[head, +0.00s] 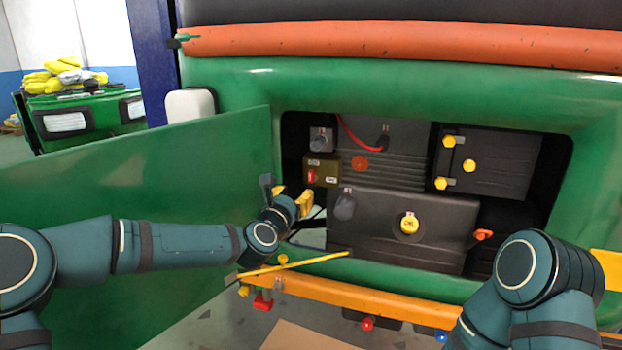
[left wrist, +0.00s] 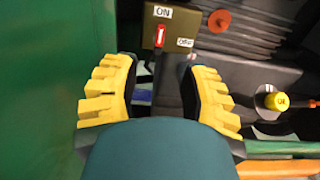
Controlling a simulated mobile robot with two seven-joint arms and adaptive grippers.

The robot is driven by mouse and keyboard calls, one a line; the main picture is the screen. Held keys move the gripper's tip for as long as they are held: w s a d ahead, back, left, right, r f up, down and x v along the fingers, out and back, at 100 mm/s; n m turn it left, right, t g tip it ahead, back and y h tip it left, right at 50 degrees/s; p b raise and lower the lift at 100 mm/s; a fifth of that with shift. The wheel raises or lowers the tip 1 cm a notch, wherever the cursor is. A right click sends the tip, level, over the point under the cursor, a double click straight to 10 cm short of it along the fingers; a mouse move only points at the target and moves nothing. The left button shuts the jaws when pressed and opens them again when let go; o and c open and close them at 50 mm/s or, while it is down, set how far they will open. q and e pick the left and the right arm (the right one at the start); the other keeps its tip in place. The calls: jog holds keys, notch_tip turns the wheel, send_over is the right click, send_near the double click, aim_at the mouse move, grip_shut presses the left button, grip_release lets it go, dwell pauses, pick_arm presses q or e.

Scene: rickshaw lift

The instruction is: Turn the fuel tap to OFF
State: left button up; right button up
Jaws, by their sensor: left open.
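The fuel tap is a small olive box (head: 322,172) at the left of the open engine bay. Its short red lever (head: 311,176) shows upright in the left wrist view (left wrist: 160,37), below the ON label (left wrist: 163,12); the OFF label (left wrist: 185,42) is to its right. My left gripper (head: 292,198) is open and empty, just left of and below the tap in the head view. In the left wrist view its yellow fingers (left wrist: 163,68) are spread, with the lever ahead between them, apart from both. My right arm shows, but its gripper cannot be made out.
The open green door panel (head: 130,185) stands left of the bay, behind my left arm. A yellow cap (head: 409,223) and an orange plug (head: 360,163) sit to the right of the tap. An orange bumper (head: 350,298) runs below the bay.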

aim_at(310, 176)
pick_arm(q)
jog(key=p+x, duration=0.6)
jog(key=x, duration=0.6)
jog(key=shift+w+d+f+p, duration=0.1)
jog(key=shift+w+d+p, duration=0.1)
jog(key=shift+w+p, duration=0.2)
jog(key=shift+o, duration=0.2)
grip_shut()
